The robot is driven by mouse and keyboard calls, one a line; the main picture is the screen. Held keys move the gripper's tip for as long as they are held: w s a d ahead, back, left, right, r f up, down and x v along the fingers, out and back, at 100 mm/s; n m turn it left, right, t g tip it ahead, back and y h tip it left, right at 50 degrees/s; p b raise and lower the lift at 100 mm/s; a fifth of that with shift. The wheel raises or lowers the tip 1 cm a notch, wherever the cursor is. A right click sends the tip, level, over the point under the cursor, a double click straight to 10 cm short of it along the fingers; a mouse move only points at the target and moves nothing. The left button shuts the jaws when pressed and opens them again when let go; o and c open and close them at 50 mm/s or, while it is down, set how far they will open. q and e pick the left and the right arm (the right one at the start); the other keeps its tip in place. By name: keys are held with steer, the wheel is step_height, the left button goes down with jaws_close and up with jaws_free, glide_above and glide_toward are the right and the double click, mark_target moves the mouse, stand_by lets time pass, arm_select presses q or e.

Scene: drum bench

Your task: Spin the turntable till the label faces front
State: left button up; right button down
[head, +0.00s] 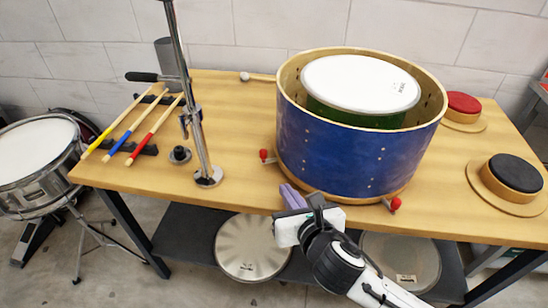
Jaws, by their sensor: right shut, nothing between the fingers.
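A large blue drum shell (335,155) with wooden hoops stands upright on the bench. Inside its open top sits a green drum (345,114) with a white head (350,80). Small dark label-like print (402,87) shows near the right edge of that head. Red knobs stick out low around the shell, one at left (264,155) and one at front right (394,204); the turntable itself is mostly hidden under the shell. My right gripper (291,195) is shut and empty, its purple fingers close to the shell's lower front edge; contact cannot be told. My left gripper is out of view.
Yellow, blue and red-handled sticks (143,130) lie on a dark rack at left, near a metal stand (200,130). A mallet (258,77) lies behind. Round red (463,103) and black (515,173) pads sit at right.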

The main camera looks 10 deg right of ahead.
mark_target(275, 178)
steer(key=shift+n, duration=0.5)
steer(key=x, duration=0.7)
steer(key=r+b+x, duration=0.1)
steer(key=x, duration=0.3)
steer(key=shift+w+d, duration=0.1)
steer(key=shift+w, duration=0.1)
steer(key=shift+w, duration=0.1)
